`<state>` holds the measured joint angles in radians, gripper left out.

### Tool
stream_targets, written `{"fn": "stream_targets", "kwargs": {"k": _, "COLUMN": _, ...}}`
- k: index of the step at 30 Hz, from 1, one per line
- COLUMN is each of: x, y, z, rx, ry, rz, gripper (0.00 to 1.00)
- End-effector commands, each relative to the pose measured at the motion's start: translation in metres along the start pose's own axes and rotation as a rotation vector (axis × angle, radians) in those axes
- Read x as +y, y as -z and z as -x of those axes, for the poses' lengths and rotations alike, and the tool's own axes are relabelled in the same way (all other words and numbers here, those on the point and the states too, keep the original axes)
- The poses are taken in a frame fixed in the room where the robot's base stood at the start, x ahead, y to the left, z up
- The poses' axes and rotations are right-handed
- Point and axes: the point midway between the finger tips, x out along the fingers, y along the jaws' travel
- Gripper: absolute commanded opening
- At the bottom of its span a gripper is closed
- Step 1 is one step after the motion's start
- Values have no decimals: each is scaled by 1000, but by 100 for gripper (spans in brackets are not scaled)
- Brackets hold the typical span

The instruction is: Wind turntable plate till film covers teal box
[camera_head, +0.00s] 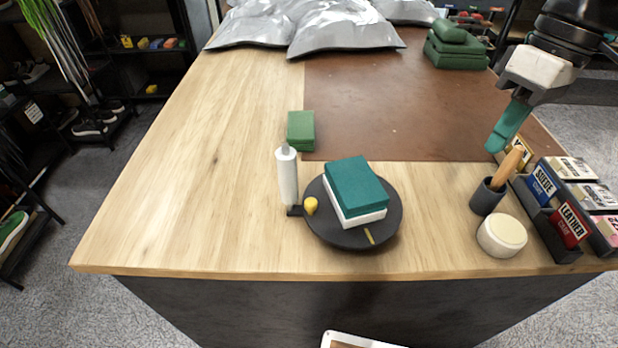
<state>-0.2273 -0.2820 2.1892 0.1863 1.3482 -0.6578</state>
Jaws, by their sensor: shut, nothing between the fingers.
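The black round turntable plate (330,232) lies near the table's front edge. A box with a teal lid (356,186) and a white lower part sits on it, turned at an angle. A yellow knob (311,205) stands at the plate's left, and a yellow mark shows on its front right. The white film roll (287,177) stands upright just left of the plate. No film is visible over the teal lid. My gripper (498,146), with teal fingers, is shut and empty at the right, above the brown mat's right side and well apart from the turntable.
A green block (301,130) lies behind the roll. A dark cup with a wooden handle (487,195), a round cream tin (502,236) and a tray of small boxes (567,250) crowd the right. Silver pouches (340,32) lie at the back. The left tabletop is clear.

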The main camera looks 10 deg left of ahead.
Motion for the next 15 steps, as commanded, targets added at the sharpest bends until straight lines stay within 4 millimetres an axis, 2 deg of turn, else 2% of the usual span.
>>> {"fn": "stream_targets", "kwargs": {"k": 1, "x": -2, "y": 28, "z": -3, "rx": -23, "ry": 44, "rz": 110, "gripper": 0}}
{"fn": "stream_targets", "kwargs": {"k": 5, "x": -12, "y": 93, "z": -15, "rx": -50, "ry": 152, "rz": 404, "gripper": 0}}
{"fn": "stream_targets", "kwargs": {"k": 9, "x": -31, "y": 160, "z": -39, "rx": -59, "ry": 272, "rz": 703, "gripper": 0}}
{"fn": "stream_targets", "kwargs": {"k": 12, "x": -46, "y": 198, "z": -60, "rx": -54, "ry": 350, "rz": 882, "gripper": 0}}
{"fn": "stream_targets", "kwargs": {"k": 15, "x": -60, "y": 225, "z": -78, "rx": -43, "ry": 411, "rz": 1018, "gripper": 0}}
